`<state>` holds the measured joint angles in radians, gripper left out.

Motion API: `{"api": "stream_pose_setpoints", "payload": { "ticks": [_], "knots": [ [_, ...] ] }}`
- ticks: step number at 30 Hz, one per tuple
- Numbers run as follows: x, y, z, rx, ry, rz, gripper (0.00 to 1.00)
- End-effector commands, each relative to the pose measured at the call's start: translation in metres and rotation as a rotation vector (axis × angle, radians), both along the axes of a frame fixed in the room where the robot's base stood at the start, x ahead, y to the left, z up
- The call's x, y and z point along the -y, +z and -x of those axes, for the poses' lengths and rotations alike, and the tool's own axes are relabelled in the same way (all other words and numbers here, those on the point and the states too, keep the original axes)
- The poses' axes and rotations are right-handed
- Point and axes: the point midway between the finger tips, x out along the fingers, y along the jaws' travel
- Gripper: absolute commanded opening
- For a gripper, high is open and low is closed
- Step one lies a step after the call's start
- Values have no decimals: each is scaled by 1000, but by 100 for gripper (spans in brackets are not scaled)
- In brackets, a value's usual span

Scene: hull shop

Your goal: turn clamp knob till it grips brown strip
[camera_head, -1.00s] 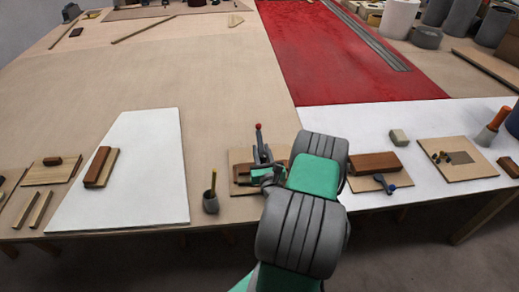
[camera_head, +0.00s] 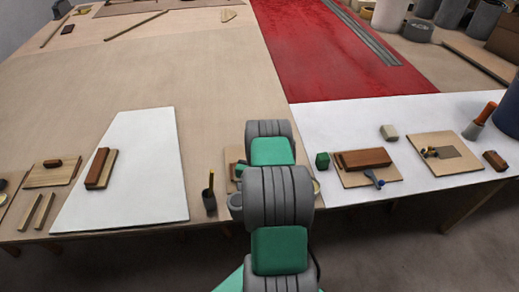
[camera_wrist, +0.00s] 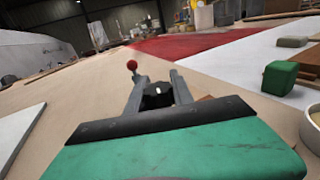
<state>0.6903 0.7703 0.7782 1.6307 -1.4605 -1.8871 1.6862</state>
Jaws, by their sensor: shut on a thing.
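My gripper (camera_wrist: 159,92) shows in the wrist view, its two grey fingers on either side of a black clamp knob (camera_wrist: 157,97) with a white mark. The fingers are shut on the knob. A red ball on a lever (camera_wrist: 132,64) stands just beyond the left finger. A small brown piece (camera_wrist: 206,98) peeks out right of the right finger; I cannot tell whether it is the brown strip. In the head view my arm covers the clamp and gripper, leaving only an edge of the clamp's board (camera_head: 231,155). Whether the clamp touches the strip is hidden.
A green block (camera_head: 322,160) sits just right of my arm, also close in the wrist view (camera_wrist: 280,78). A round tub (camera_wrist: 312,128) is near at right. A dark cup with a stick (camera_head: 209,200) stands left of the clamp board. A brown block (camera_head: 363,159) lies farther right.

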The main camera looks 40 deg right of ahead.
Motion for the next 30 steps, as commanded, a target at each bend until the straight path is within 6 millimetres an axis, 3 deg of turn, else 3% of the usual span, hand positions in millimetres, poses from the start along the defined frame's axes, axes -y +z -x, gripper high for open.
{"api": "stream_pose_setpoints", "payload": {
  "ticks": [7, 8, 15, 24, 30],
  "knots": [
    [1, 3, -2, 7, 2, 5, 0],
    [1, 3, -2, 7, 2, 5, 30],
    [1, 2, -1, 4, 2, 2, 50],
    [-1, 1, 0, 2, 2, 1, 50],
    [-25, -1, 14, 2, 4, 3, 50]
  ]
}}
